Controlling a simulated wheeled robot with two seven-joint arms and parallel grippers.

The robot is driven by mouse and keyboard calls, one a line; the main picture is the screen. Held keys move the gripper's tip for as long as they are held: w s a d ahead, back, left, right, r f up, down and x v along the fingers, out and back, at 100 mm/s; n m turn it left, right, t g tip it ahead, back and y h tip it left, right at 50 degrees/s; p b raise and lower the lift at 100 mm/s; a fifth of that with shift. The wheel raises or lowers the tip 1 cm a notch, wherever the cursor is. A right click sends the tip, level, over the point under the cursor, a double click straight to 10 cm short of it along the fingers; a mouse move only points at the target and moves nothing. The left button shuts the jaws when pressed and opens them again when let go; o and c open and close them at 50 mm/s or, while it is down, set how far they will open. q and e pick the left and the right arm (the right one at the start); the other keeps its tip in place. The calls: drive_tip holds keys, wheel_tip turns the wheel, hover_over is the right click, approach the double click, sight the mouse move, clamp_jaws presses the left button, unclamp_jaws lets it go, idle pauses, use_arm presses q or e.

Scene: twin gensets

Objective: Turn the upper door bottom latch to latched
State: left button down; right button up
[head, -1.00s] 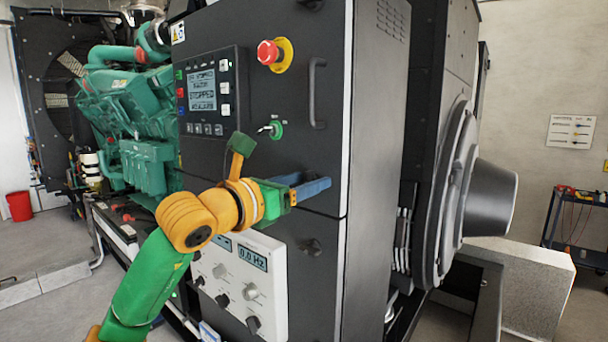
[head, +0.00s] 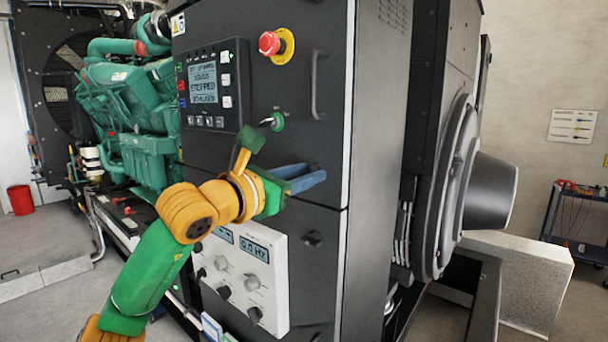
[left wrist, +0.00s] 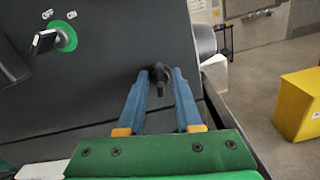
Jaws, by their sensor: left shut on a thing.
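The upper door (head: 285,85) of the black genset cabinet carries the bottom latch near its lower edge. In the left wrist view this latch (left wrist: 159,76) is a small dark knob with a short grip, and it sits between the blue fingertips. My left gripper (head: 318,178) reaches the cabinet from the left and is shut on the latch. In the head view the fingers hide the latch, and its exact angle is hard to tell. My right gripper is not in view.
A green key switch (head: 277,121), a door handle (head: 318,85) and a red emergency stop (head: 269,43) are above the gripper. A similar latch (head: 312,238) and a white meter panel (head: 243,280) are below it. A yellow box (left wrist: 300,103) stands on the floor.

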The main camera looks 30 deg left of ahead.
use_arm(q)
drive_tip(key=shift+d+f+m, duration=0.1)
drive_tip(key=shift+m, duration=3.75)
drive_tip(key=shift+d+f+m, duration=0.1)
drive_tip(key=shift+m, duration=3.75)
drive_tip(key=c, duration=0.6)
unclamp_jaws()
drive_tip(key=shift+s+a+b, duration=0.15)
drive_tip(key=shift+s+b, duration=0.7)
drive_tip(key=shift+s, duration=0.9)
drive_tip(key=shift+s+a+b, duration=0.15)
drive_tip(key=shift+s+b, duration=0.65)
drive_tip(key=shift+s, duration=0.95)
